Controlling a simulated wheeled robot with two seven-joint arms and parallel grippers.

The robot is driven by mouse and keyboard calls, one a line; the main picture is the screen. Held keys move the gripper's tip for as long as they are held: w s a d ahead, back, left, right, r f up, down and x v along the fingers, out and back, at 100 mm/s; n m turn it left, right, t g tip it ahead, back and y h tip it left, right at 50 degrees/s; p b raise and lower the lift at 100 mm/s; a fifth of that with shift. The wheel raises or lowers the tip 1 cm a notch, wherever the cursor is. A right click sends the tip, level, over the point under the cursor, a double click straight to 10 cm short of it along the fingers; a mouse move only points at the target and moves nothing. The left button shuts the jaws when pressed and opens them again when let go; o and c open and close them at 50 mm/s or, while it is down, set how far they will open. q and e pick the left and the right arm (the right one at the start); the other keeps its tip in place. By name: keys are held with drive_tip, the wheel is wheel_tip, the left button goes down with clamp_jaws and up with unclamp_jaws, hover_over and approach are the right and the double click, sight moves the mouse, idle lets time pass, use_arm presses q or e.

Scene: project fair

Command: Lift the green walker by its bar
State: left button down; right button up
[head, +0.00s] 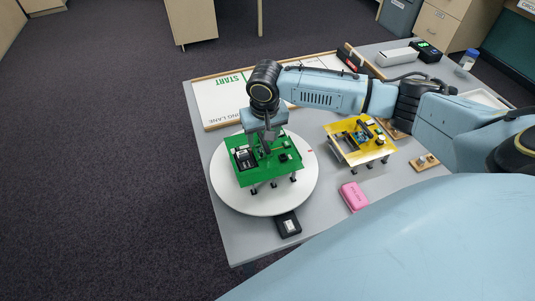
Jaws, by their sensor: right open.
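The green walker (282,172) is a flat green board on several short dark legs. It carries a black box and small parts on top, and it stands on a round white turntable (236,200). My right gripper (266,150) points down over the middle of the walker, with its tips at or just above the board. The gripper is open. It hides the middle of the walker, and I cannot make out the bar or whether the fingers are around it. My left gripper is not in view.
A yellow walker (345,153) stands right of the turntable. A pink block (353,196) and a dark device (287,224) lie near the front edge. A white board marked START (225,98) lies behind. A white box (397,56) and a jar (467,60) stand at the back right.

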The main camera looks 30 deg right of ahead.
sight(263, 143)
drive_tip(key=f, duration=0.4)
drive_tip(key=shift+w+d, duration=0.1)
drive_tip(key=shift+w, duration=0.15)
drive_tip(key=c, duration=0.8)
drive_tip(key=shift+c, duration=0.2)
drive_tip(key=shift+r, duration=0.1)
